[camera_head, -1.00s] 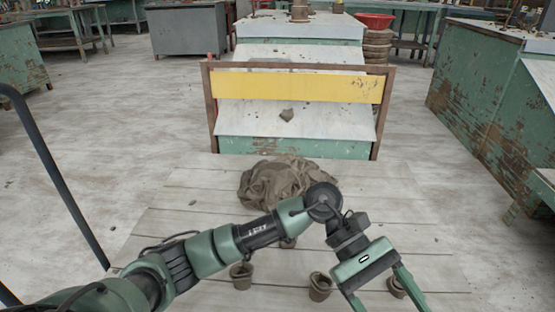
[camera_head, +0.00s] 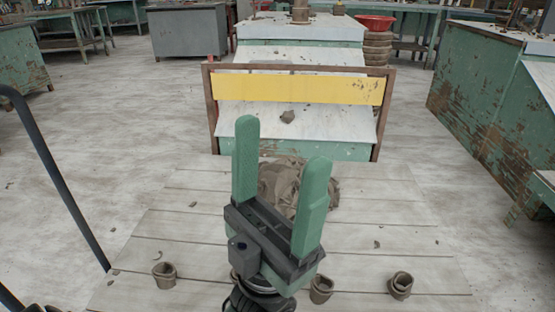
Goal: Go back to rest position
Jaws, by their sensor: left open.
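My left gripper (camera_head: 282,143) is raised in the middle of the view, its two green fingers pointing up and spread wide apart. It is open, with nothing between the fingers. It stands in front of a crumpled grey-brown heap (camera_head: 348,198) on the wooden plank table (camera_head: 205,207), hiding part of it. Small brown pots stand along the near side of the table: one at left (camera_head: 164,275), one just right of my wrist (camera_head: 321,289) and one farther right (camera_head: 400,285). My right gripper is not in view.
A frame with a yellow board (camera_head: 300,87) stands beyond the table, before a green bench with a white top (camera_head: 300,28). A worn green cabinet (camera_head: 475,95) is at right. A dark rail (camera_head: 55,175) runs at left.

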